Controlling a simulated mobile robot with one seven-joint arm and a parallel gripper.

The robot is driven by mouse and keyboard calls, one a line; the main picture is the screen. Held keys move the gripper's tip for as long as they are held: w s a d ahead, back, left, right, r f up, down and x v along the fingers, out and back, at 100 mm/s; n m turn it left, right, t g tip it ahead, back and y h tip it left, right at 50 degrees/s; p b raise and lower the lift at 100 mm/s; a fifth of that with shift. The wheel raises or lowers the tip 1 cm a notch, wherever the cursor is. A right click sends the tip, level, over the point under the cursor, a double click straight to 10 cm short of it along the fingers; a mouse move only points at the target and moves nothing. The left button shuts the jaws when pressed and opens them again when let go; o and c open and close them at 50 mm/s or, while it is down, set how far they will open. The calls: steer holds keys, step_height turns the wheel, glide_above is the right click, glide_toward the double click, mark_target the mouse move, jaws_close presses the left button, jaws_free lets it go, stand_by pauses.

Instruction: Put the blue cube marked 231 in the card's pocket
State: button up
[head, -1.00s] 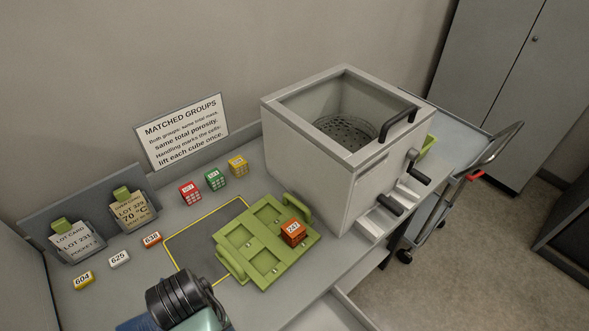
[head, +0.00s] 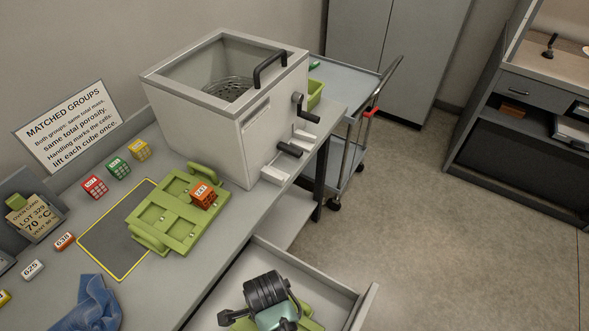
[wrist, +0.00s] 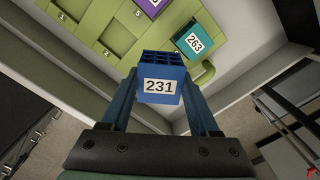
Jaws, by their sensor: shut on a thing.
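The blue cube marked 231 (wrist: 158,97) is held between the two fingers of my gripper (wrist: 160,70) in the wrist view. The gripper is shut on it, with the number facing the camera. In the head view my gripper is over the open drawer (head: 352,300); its fingertips and the cube are hidden there. A green pocketed tray (head: 150,238) stands on the bench with an orange cube (head: 203,194) in a far pocket; its other visible pockets look empty. The oven card (head: 35,218) reads LOT 329, 70 °C. The lot card is out of view.
In the wrist view, a second green tray (wrist: 85,38) in the drawer holds a teal cube marked 263 (wrist: 194,42) and a purple cube (wrist: 152,5). A grey oven (head: 230,110), red, green and yellow cubes, number tags and a blue crumpled item (head: 90,308) are on the bench.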

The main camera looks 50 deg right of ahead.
steer(key=s+d+f+m+b, duration=0.1)
steer(key=f+m+b, duration=0.1)
steer(key=f, duration=0.1)
steer(key=s+d+f+m+b, duration=0.1)
steer(key=s+f+m+b, duration=0.1)
steer(key=f+m, duration=0.1)
steer(key=s+d+f+m+b, duration=0.1)
steer(key=f+m+b, duration=0.1)
steer(key=f, duration=0.1)
steer(key=shift+s+m, duration=0.2)
steer(key=shift+m, duration=0.2)
steer(key=o, duration=0.8)
steer(key=shift+c, duration=0.2)
steer(key=c, duration=0.7)
steer(key=shift+f, duration=0.1)
